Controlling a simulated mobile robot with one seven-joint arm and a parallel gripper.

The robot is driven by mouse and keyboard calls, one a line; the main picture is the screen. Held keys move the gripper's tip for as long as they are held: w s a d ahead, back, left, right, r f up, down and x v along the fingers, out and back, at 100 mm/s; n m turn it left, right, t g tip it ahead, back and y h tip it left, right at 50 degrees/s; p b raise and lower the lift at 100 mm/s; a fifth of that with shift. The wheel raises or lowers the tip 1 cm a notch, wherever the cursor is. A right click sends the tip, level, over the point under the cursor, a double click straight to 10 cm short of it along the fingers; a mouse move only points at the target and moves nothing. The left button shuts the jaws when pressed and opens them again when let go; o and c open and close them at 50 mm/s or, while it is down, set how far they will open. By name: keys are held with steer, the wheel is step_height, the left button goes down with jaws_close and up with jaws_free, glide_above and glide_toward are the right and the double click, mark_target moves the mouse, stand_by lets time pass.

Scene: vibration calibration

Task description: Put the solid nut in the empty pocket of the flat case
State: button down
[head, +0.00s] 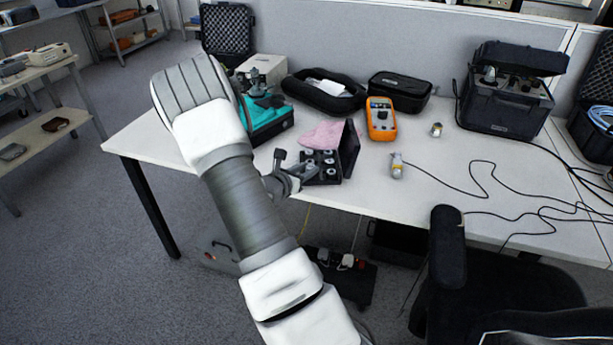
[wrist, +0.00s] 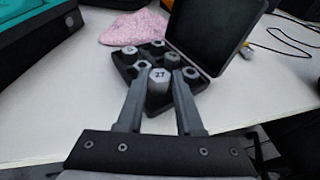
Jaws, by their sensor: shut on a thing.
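The flat case (head: 334,181) is open on the table, and its dark lid (head: 349,148) stands up on the right. In the wrist view, the case (wrist: 123,69) holds several nuts with pale tops, some with visible holes (wrist: 190,73). My gripper (wrist: 159,74) is shut on a grey hexagonal nut (wrist: 158,78) whose closed top is marked "27", the solid nut. It holds the nut upright at the near side of the case. The nut and fingers hide part of the near row. I cannot tell the empty pocket or the gap beneath the nut.
A pink cloth (head: 324,134) lies behind the case. An orange meter (head: 381,118) and a small metal sensor (head: 397,166) with a cable are to the right. A teal-lined case (head: 266,117) is to the left. The table's front edge is close to the case.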

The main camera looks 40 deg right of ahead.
steer(key=shift+f, duration=0.8)
steer(key=shift+f, duration=0.1)
steer(key=c, duration=0.6)
jaws_free()
steer(key=shift+o, duration=0.2)
